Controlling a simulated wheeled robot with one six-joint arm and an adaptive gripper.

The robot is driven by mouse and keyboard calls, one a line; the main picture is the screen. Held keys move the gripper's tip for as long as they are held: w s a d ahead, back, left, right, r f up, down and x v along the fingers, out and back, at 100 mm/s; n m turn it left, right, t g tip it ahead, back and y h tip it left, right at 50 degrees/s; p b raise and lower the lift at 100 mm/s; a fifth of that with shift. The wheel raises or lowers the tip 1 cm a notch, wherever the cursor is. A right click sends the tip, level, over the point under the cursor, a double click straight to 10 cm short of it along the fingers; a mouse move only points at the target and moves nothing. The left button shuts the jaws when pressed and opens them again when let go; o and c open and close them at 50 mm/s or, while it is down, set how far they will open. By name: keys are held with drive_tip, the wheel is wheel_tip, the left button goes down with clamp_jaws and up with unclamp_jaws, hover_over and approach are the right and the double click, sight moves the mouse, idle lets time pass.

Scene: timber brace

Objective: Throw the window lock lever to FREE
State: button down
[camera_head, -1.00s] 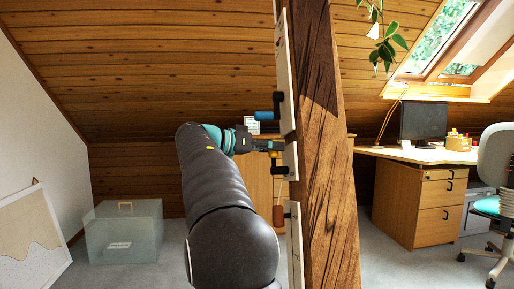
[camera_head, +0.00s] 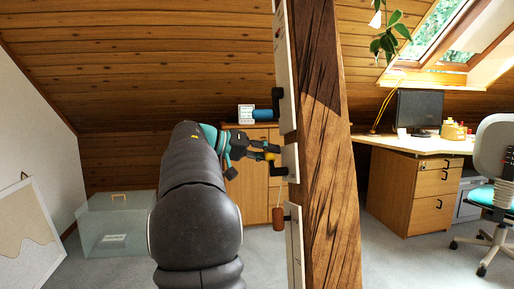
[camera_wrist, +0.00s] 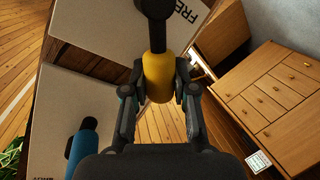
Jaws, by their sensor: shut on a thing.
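The lever has a yellow grip on a black arm. In the head view its yellow grip (camera_head: 270,157) sticks out leftward from a pale plate (camera_head: 290,160) on the timber post. My gripper (camera_head: 262,151) is at the grip. In the wrist view my gripper (camera_wrist: 159,88) is shut with one finger on each side of the yellow grip (camera_wrist: 158,76). The black arm (camera_wrist: 157,30) runs up from the grip. Partly cut-off lettering "FRE" (camera_wrist: 182,10) shows on the plate beside it. The rest of the plate's lettering is out of view.
A red handle (camera_head: 278,220) hangs below. A wooden cabinet (camera_head: 245,180) stands behind. A clear box (camera_head: 118,220) stands on the floor at left, a desk (camera_head: 430,152) at right.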

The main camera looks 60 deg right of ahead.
idle(0.4)
drive_tip(key=c, duration=0.9)
unclamp_jaws()
drive_tip(key=shift+d, duration=0.1)
drive_tip(key=v, duration=1.2)
